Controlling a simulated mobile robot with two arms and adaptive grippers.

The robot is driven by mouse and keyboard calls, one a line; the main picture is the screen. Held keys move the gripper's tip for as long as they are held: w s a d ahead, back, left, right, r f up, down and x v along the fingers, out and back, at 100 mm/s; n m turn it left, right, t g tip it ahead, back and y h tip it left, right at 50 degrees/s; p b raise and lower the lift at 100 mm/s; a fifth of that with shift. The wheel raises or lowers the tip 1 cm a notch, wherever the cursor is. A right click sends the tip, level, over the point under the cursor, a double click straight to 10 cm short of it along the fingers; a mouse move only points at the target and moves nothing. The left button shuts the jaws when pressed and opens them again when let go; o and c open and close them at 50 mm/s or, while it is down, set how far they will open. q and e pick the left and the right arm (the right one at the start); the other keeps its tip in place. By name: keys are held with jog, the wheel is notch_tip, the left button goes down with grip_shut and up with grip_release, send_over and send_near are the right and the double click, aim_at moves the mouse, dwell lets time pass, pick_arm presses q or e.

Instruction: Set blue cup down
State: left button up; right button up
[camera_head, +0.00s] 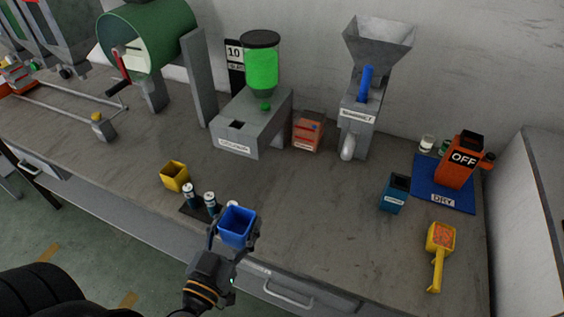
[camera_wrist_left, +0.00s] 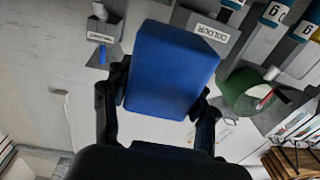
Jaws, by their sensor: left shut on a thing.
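A blue cup (camera_head: 237,228), square and open at the top, is held by my left gripper (camera_head: 232,240) at the front edge of the bench. The gripper's two fingers grip it from either side. In the left wrist view the blue cup (camera_wrist_left: 170,72) fills the middle, with the left gripper's (camera_wrist_left: 160,110) dark fingers on both sides of it. My right gripper is not in view.
A yellow cup (camera_head: 175,176) stands left of the tray. A grey dispenser (camera_head: 250,137) with a green hopper, an orange box (camera_head: 308,131) and a grey funnel machine (camera_head: 362,110) stand behind. A teal container (camera_head: 395,193) and yellow scoop (camera_head: 439,245) are at right. The bench middle is clear.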

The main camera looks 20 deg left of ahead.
aim_at(251, 215)
pick_arm(q)
jog(key=shift+s+r, duration=0.1)
jog(key=shift+r, duration=0.05)
jog(key=shift+d+r, duration=0.2)
jog(key=shift+r, duration=0.1)
jog(key=shift+w+d+r, duration=0.3)
jog(key=shift+d+r, duration=0.25)
jog(key=shift+w+d+r, duration=0.3)
jog(key=shift+d+r, duration=0.2)
jog(key=shift+w+d+r, duration=0.2)
jog(key=shift+d, duration=0.1)
jog(key=shift+a, duration=0.15)
